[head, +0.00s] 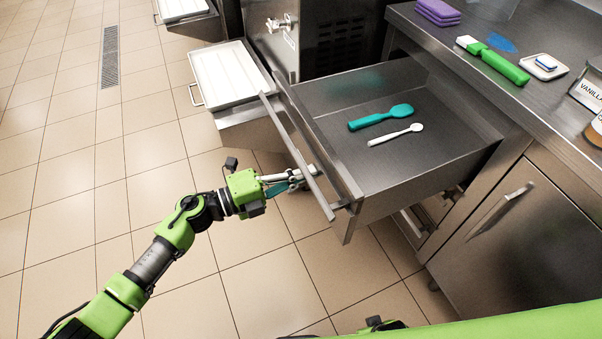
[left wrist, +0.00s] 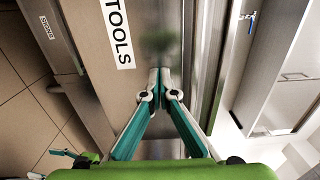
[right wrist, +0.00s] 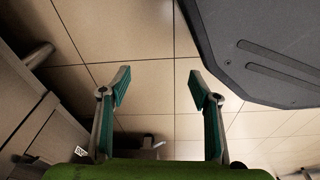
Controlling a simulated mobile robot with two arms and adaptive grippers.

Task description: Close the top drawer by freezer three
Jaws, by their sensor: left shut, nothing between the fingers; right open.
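The top drawer (head: 424,165) stands pulled out from the steel counter in the head view. A teal spoon (head: 381,117) and a white spoon (head: 396,134) lie inside it. Its front carries a long bar handle (head: 299,155). My left gripper (head: 310,175) is shut and empty, its tips at the outer side of the drawer front near the handle. In the left wrist view the closed fingertips (left wrist: 160,72) are close to the front, beside a TOOLS label (left wrist: 117,35); contact is unclear. My right gripper (right wrist: 158,80) is open and empty above the floor in the right wrist view.
The counter (head: 480,75) holds a green-handled scraper (head: 495,62), purple cloths (head: 438,12) and a vanilla tub (head: 590,90). A closed cabinet door (head: 500,225) is below. Floor at left is clear.

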